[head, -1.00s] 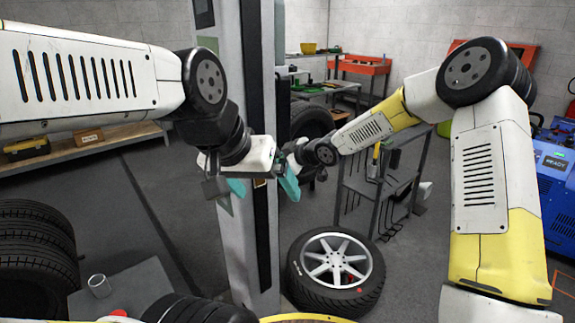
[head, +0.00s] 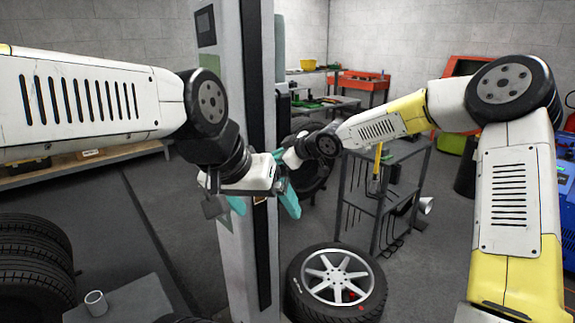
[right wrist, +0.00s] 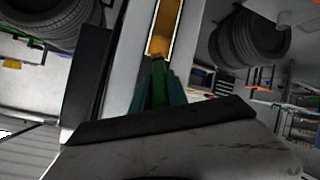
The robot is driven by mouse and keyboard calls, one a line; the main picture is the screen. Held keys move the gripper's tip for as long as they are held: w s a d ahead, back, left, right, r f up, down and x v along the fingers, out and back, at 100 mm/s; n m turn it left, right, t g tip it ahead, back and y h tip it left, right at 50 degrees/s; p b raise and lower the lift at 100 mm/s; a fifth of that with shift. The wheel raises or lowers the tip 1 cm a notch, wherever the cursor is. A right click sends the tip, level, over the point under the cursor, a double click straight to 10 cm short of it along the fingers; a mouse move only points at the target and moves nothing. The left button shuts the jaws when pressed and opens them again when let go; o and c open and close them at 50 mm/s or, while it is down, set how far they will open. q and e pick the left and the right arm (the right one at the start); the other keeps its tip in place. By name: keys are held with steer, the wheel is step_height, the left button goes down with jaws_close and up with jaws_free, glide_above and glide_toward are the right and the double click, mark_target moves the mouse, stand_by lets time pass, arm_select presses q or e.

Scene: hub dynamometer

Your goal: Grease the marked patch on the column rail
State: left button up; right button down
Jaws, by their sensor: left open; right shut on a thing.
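The grey column (head: 236,130) stands upright in the middle of the head view, with a dark rail (head: 263,255) down its front. The marked patch shows in the right wrist view as a yellow-orange strip in a pale frame (right wrist: 168,18). My right gripper (right wrist: 160,95) is shut on a green-handled brush (right wrist: 159,75). The brush's orange tip (right wrist: 158,46) overlaps the patch's lower end; I cannot tell if it touches. In the head view the right gripper is mostly hidden behind the left one. My left gripper (head: 264,205) is open and empty, with teal fingers in front of the column.
A wheel (head: 337,283) lies on the floor right of the column. A dark shelf cart (head: 385,195) stands behind it. Stacked tyres (head: 32,260) and a pale cup (head: 96,302) on a grey surface are at lower left. A bench (head: 85,160) runs along the left wall.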

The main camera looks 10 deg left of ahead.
steer(key=shift+r, duration=0.2)
steer(key=shift+f, duration=0.1)
step_height(320, 180, down, 14)
steer(key=shift+f, duration=0.2)
stand_by(1.6)
steer(key=shift+d, duration=0.1)
steer(key=shift+s+d, duration=0.95)
steer(key=shift+d, duration=0.2)
steer(key=shift+s+d, duration=0.9)
steer(key=shift+d, duration=0.25)
steer(key=shift+d, duration=0.15)
steer(key=shift+s+d, duration=0.9)
steer(key=shift+d, duration=0.15)
